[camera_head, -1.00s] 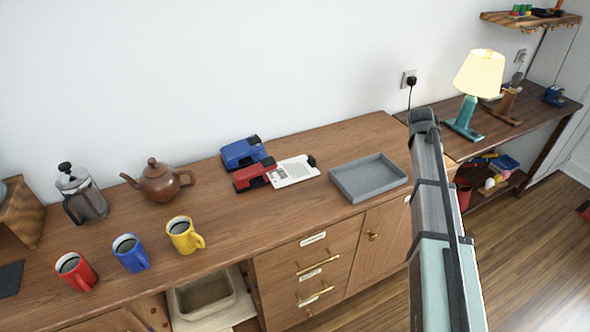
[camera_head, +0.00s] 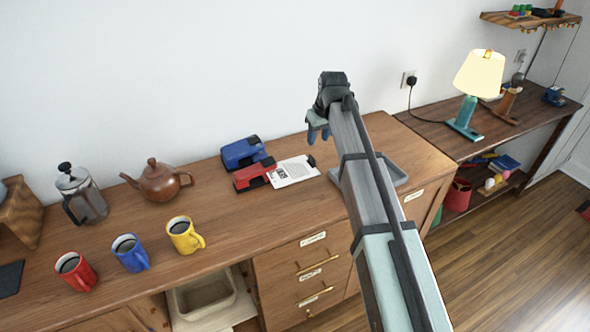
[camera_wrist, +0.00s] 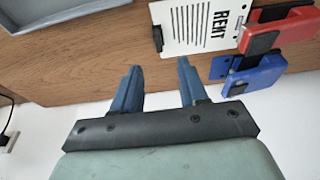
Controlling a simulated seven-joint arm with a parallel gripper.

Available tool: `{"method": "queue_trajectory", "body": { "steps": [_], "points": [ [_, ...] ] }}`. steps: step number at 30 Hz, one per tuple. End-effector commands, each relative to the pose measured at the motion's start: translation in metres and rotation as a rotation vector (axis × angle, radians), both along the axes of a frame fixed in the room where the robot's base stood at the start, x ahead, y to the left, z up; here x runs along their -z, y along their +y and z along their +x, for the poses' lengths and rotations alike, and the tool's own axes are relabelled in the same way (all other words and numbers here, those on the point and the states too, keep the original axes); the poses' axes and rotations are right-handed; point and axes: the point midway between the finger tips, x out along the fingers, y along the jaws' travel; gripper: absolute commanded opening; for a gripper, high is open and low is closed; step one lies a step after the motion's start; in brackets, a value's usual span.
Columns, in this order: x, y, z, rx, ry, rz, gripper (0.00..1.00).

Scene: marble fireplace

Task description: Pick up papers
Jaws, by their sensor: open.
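The papers (camera_head: 292,171) are a white printed sheet lying on the wooden sideboard, with a dark clip-like piece at one end. In the wrist view the papers (camera_wrist: 198,27) show the word "RENT" and lines of print. The red hole punch or stapler (camera_head: 254,177) touches or overlaps the other end of the sheet. My gripper (camera_head: 318,134) is above the sideboard, right of the papers in the head view. In the wrist view my gripper (camera_wrist: 158,72) has its two blue fingers apart with nothing between them, and the papers lie beyond the fingertips.
A blue hole punch or stapler (camera_head: 244,153) sits behind the red one; it also shows in the wrist view (camera_wrist: 252,76). A grey tray (camera_head: 398,174) is partly hidden by my arm. A teapot (camera_head: 157,181), French press (camera_head: 82,193) and mugs (camera_head: 184,235) stand left. The wall is close behind.

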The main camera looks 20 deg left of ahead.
Motion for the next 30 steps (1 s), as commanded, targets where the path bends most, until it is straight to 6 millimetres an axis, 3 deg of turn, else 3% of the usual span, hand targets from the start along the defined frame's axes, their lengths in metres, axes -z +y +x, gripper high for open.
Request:
{"method": "queue_trajectory", "body": {
  "steps": [9, 22, 30],
  "points": [
    [0.047, 0.009, 0.01, 0.001, 0.0, -0.001, 0.43],
    [0.069, 0.014, 0.018, 0.002, 0.0, -0.001, 0.43],
    [0.101, 0.022, 0.028, 0.002, 0.001, -0.002, 0.43]
  ]
}}
